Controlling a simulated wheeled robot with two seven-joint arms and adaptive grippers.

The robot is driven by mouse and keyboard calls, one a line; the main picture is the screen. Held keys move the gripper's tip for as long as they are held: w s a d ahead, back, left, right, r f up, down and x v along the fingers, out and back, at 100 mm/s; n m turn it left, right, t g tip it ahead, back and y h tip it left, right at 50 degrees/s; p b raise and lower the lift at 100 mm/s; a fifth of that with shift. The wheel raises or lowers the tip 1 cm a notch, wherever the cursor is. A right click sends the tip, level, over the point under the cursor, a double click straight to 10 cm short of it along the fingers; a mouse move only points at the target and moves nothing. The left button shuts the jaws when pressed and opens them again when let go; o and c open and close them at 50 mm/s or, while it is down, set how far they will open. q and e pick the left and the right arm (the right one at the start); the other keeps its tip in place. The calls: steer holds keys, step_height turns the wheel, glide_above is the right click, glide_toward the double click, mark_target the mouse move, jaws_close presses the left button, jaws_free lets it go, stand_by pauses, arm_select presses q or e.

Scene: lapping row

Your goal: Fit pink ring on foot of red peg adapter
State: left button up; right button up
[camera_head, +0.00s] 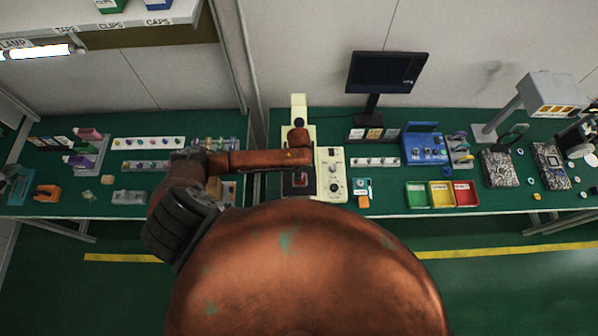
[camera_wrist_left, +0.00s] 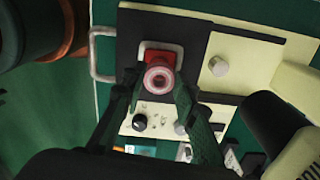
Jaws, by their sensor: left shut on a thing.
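In the left wrist view the red peg adapter (camera_wrist_left: 158,55) stands in a dark recess of a cream machine, beside a metal handle. The pink ring (camera_wrist_left: 157,82), pale with a round opening, is between the fingertips of my left gripper (camera_wrist_left: 158,88), which is shut on it. The ring overlaps the adapter in this view; I cannot tell whether they touch or are apart. In the head view the red adapter (camera_head: 299,177) is small, below the end of my left arm; the ring cannot be made out there. My right gripper is not in view.
The cream machine (camera_head: 331,192) has a knob panel beside the recess, and its tall column (camera_head: 299,104) rises behind. A monitor (camera_head: 386,72) stands behind to the right. Green, yellow and red bins (camera_head: 441,195) are farther right. Racks of small parts (camera_head: 148,143) stand left.

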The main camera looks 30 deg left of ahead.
arm_select(q)
steer(key=shift+f+b, duration=0.45)
steer(key=shift+f, duration=0.7)
steer(key=o, duration=1.1)
steer(key=shift+o, duration=0.2)
step_height(320, 180, up, 12)
steer(key=shift+f, duration=0.1)
